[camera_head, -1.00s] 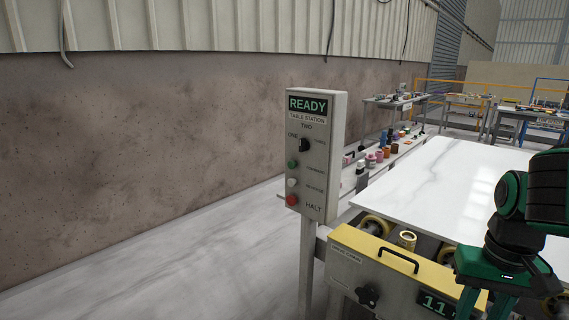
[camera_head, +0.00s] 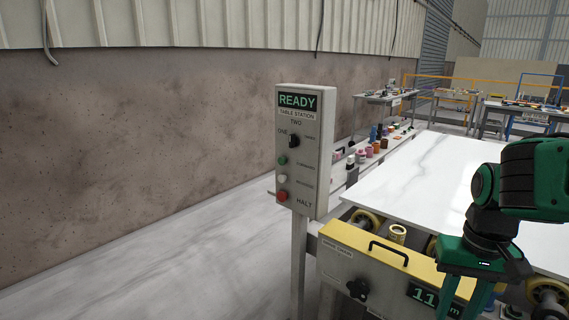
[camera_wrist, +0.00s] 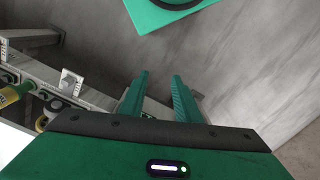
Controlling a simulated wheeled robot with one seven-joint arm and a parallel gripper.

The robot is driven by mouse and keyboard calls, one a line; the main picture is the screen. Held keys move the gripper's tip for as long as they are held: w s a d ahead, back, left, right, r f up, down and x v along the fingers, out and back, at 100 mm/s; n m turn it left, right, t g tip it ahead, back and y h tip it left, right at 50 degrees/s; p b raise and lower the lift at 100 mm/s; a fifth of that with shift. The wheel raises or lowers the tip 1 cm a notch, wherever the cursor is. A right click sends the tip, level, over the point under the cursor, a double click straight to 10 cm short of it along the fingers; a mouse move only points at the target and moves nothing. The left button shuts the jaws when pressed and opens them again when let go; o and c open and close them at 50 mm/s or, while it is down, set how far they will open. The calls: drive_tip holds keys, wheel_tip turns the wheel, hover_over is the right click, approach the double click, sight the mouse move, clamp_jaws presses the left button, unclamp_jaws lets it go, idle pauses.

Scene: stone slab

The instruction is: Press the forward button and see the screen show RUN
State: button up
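The control box (camera_head: 318,176) stands on a post in the middle of the head view. Its screen (camera_head: 298,100) reads READY. Below it are a black selector knob (camera_head: 294,141), a green button (camera_head: 283,160) beside a small label that seems to read FORWARD, a white button (camera_head: 282,178) labelled REVERSE and a red button (camera_head: 282,196) labelled HALT. My gripper (camera_wrist: 160,85) points down in the wrist view, with its two green fingers apart and nothing between them. In the head view it is to the right of the box, well apart from it.
A yellow-topped machine panel (camera_head: 372,238) with a black handle, a knob and a number display stands right of the post. The white stone slab (camera_head: 415,180) lies behind it. Small coloured items line a shelf beside the slab. The floor left of the post is clear.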

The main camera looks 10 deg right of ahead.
drive_tip(key=shift+c, duration=0.3)
clamp_jaws()
idle(1.7)
